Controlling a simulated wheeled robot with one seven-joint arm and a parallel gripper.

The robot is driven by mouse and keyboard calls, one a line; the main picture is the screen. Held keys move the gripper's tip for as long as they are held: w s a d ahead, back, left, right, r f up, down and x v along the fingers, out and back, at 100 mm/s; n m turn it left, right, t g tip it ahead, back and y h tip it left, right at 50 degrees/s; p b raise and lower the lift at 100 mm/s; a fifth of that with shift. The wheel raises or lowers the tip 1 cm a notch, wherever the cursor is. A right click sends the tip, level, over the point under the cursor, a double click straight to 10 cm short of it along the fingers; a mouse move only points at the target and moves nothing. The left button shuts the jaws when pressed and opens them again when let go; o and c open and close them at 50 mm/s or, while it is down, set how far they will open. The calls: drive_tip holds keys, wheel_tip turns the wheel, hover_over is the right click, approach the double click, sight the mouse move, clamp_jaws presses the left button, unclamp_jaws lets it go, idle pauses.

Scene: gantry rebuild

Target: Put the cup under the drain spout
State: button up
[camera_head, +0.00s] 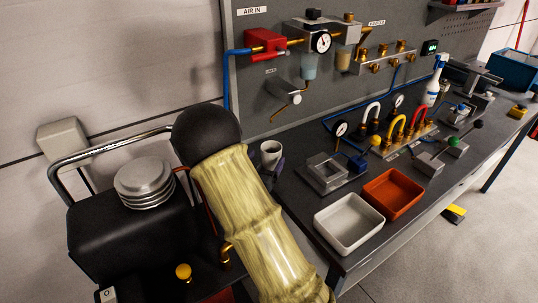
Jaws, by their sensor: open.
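A small light-grey cup (271,150) stands upright on the bench near its left end, just right of my sleeved arm. A thin curved brass spout (279,114) hangs from a grey valve (289,98) on the back panel, above and a little right of the cup in the picture. My gripper (269,164) is mostly hidden behind my yellow sleeve. Dark finger parts show low beside the cup, and the jaws are open. I cannot tell whether they touch the cup.
A black compressor (130,235) stands at the left. A grey metal frame (325,172), a white tray (348,223) and an orange tray (393,193) lie right of the cup. Gauges (340,130) and hoses stand behind. The bench beneath the spout looks clear.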

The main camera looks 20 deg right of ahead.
drive_tip(key=shift+v, duration=1.05)
drive_tip(key=shift+d, duration=0.1)
idle(1.4)
